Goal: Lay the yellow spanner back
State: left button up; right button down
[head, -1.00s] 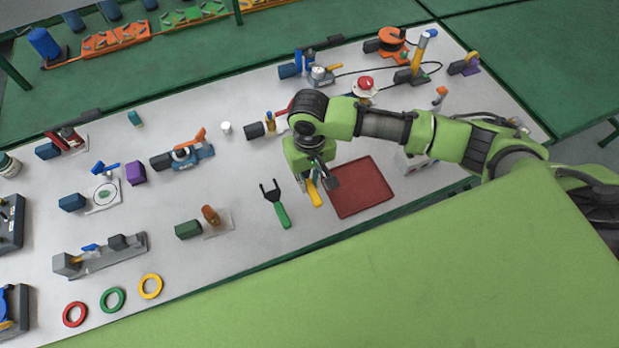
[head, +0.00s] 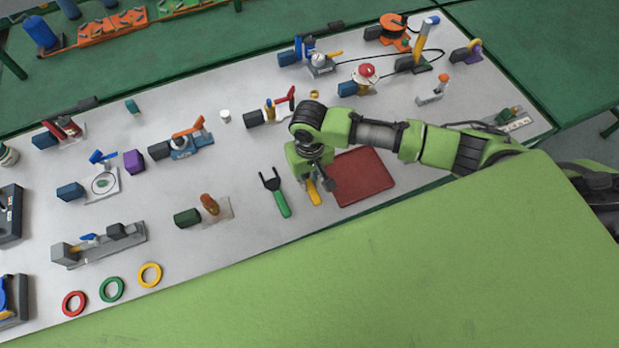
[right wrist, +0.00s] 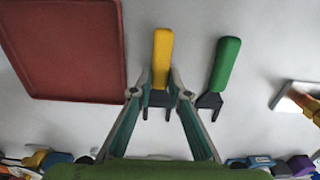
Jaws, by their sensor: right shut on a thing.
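The yellow spanner (head: 313,193) is beside the green spanner (head: 280,201), on its right in the head view. In the right wrist view its yellow handle (right wrist: 162,52) points up the picture, roughly parallel to the green one (right wrist: 225,62). My right gripper (head: 317,185) is over the yellow spanner. In the right wrist view its fingers (right wrist: 160,94) are on both sides of the spanner's dark jaw end, shut on it. The spanner is at or very near the tabletop; I cannot tell if it touches. My left gripper is out of view.
A red tray (head: 363,176) lies just right of the gripper, empty where visible. A green block (head: 187,218) with an orange-handled part (head: 209,204) stands left of the green spanner. Several clamps and coloured rings are farther off. The white table is bare around the spanners.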

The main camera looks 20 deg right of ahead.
jog(key=c, duration=1.8)
grip_release()
jog(key=shift+c, duration=0.2)
notch_tip(320, 180, up, 12)
